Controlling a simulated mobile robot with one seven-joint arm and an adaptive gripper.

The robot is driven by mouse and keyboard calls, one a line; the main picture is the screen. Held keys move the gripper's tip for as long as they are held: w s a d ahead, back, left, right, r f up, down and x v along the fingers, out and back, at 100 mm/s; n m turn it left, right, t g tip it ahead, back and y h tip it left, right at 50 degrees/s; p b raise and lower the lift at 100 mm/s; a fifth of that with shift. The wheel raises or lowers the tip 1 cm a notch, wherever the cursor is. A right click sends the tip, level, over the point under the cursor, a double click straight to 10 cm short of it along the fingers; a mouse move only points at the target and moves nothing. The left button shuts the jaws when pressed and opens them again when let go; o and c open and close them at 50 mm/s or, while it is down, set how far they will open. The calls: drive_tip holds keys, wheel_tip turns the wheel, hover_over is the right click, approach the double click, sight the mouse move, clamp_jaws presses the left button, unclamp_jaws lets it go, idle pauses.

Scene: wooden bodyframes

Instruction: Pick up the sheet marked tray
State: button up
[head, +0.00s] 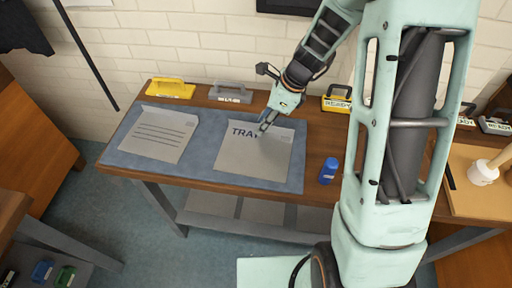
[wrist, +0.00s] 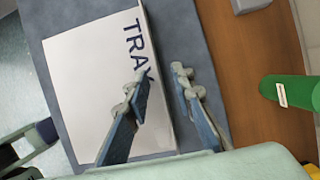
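The sheet marked TRAY (head: 254,155) is a pale grey sheet lying flat on the blue-grey mat (head: 205,176), with dark letters along its back edge. It also shows in the wrist view (wrist: 95,85), its last letter partly hidden by a finger. My gripper (head: 264,129) is over the sheet's back edge near the lettering. In the wrist view my gripper (wrist: 158,88) is open, with one finger over the sheet and the other over the mat beyond its edge. I cannot tell whether the fingertips touch the sheet.
A lined sheet (head: 158,134) lies left on the mat. A blue cylinder (head: 328,171) stands right of it. Yellow (head: 170,89), grey (head: 231,93) and another yellow (head: 337,102) handled items line the table's back. A green item (wrist: 290,92) is near my gripper in the wrist view.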

drive_tip(key=shift+c, duration=0.2)
clamp_jaws()
drive_tip(key=shift+r, duration=0.2)
